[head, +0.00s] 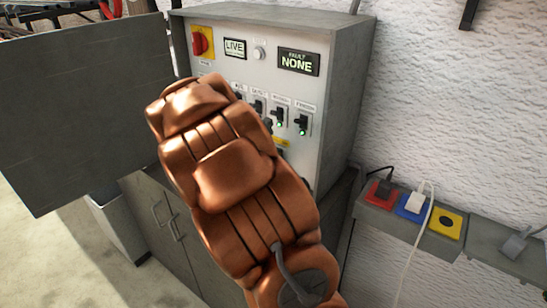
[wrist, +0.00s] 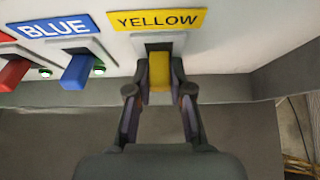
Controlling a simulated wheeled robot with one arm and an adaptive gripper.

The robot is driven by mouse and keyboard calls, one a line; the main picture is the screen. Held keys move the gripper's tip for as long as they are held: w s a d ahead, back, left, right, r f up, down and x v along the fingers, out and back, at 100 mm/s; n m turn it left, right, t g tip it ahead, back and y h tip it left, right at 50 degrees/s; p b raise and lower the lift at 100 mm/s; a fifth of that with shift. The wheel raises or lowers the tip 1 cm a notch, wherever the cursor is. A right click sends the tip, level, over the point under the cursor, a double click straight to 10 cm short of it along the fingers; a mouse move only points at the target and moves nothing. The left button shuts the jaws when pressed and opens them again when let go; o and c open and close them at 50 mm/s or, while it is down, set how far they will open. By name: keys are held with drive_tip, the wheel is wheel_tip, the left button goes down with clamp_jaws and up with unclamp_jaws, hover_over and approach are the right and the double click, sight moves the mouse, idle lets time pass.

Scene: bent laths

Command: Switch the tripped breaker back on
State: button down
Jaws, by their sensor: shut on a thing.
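The grey breaker panel (head: 345,70) stands with its door (head: 85,100) swung open to the left. In the wrist view my gripper (wrist: 160,92) is shut on the yellow switch lever (wrist: 159,70), one finger on each side, under the YELLOW label (wrist: 157,19). No lamp shows beside this lever. The blue lever (wrist: 79,72) and the red lever (wrist: 12,73) are to its left, each with a green lamp. The fault display (head: 298,61) reads NONE and another display (head: 235,48) reads LIVE. In the head view my copper arm hides my gripper and the lower switches.
A row of black switches (head: 302,124) with green lamps shows past my arm. A red rotary switch (head: 201,42) is at the panel's upper left. Red (head: 381,195), blue (head: 407,213) and yellow (head: 446,222) sockets are on the right, with cables. A wall stands behind.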

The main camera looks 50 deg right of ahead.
drive_tip(key=c, duration=1)
unclamp_jaws()
drive_tip(key=shift+c, duration=0.2)
drive_tip(key=shift+a, duration=0.1)
drive_tip(key=w+v, duration=0.1)
drive_tip(key=v, duration=1.1)
drive_tip(key=shift+s, duration=0.45)
drive_tip(key=shift+s, duration=0.1)
drive_tip(key=s+a+f+m+g+y, duration=0.1)
drive_tip(key=s+a+f+m+y, duration=0.1)
drive_tip(key=s+a+m, duration=0.4)
drive_tip(key=s+a+f+m+g+y+b, duration=0.1)
drive_tip(key=s+a+m+y, duration=0.4)
drive_tip(key=s+a, duration=0.5)
drive_tip(key=s+a+f+m+y+b, duration=0.1)
drive_tip(key=s+a+f+m+y, duration=0.2)
drive_tip(key=s+a+m, duration=0.5)
drive_tip(key=a, duration=0.4)
drive_tip(key=shift+s+a+f+g+y, duration=0.2)
drive_tip(key=shift+f+g+y, duration=0.05)
drive_tip(key=shift+g+y, duration=0.15)
